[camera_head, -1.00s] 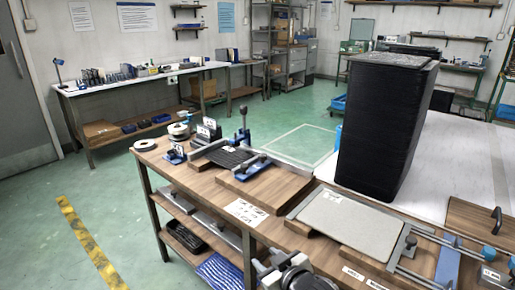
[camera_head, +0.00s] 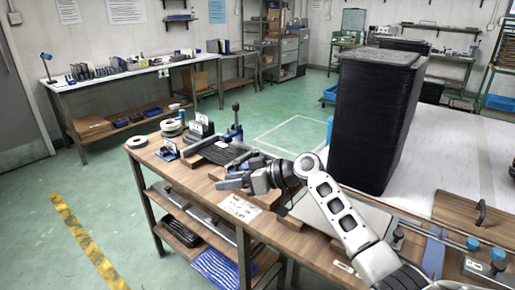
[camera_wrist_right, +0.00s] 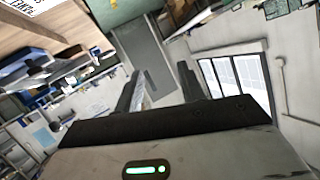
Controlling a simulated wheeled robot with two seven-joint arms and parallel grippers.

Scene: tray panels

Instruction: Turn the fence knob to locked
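My right gripper (camera_head: 226,179) is over the near side of the wooden bench in the head view, its fingers pointing left. In the right wrist view its two fingers (camera_wrist_right: 162,88) stand apart with nothing between them. Blue knobs (camera_head: 473,243) (camera_head: 498,254) and a dark knob (camera_head: 398,237) stand on the metal fixture at the lower right, apart from the gripper. I cannot tell which knob is the fence knob or read its setting. My right arm hides part of the grey panel (camera_head: 372,215). My left gripper is out of view.
A tall black stack (camera_head: 370,125) stands on the white table behind the bench. A clamp with a dark handle (camera_head: 236,118) and white rolls (camera_head: 171,127) are at the bench's left end. A wooden board with a black handle (camera_head: 480,212) lies at right.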

